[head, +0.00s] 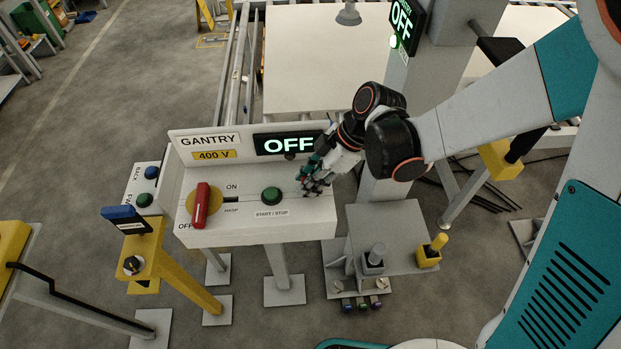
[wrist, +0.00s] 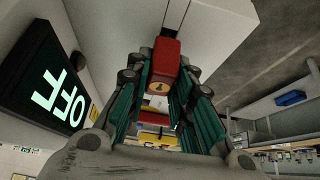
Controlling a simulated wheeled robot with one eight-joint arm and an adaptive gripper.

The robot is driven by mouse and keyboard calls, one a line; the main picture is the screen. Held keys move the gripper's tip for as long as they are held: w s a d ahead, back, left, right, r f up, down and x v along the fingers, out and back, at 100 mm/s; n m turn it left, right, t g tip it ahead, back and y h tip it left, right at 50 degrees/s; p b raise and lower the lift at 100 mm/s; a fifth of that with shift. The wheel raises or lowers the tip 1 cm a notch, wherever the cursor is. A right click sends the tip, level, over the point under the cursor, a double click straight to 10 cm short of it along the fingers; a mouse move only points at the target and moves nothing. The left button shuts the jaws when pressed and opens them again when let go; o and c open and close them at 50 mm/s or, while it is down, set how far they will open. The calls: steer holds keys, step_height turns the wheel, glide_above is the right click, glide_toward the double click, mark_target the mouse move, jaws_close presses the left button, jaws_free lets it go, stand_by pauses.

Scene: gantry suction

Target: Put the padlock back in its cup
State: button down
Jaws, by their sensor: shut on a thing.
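In the wrist view my gripper (wrist: 165,85) is shut on the red padlock (wrist: 165,60), which has a yellow keyhole face and sits between the teal finger pads. In the head view my gripper (head: 314,178) is at the right end of the grey control box, and I cannot make out the padlock there. Two holders stand on the grey stand to the lower right: a dark cup with a grey peg (head: 373,264) and a yellow cup with a yellow peg (head: 429,256). I cannot tell which, if either, is the padlock's cup.
The control box (head: 260,230) carries a red switch handle (head: 201,205) on a yellow disc and a green button (head: 271,195). Its display (head: 288,144) reads OFF. A grey column stands behind my gripper. Small coloured pieces (head: 361,304) sit at the stand's front.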

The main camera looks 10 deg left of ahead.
steer(key=shift+f+b, duration=0.45)
steer(key=shift+f, duration=0.15)
steer(key=c, duration=1.3)
jaws_free()
steer(key=v, duration=1.2)
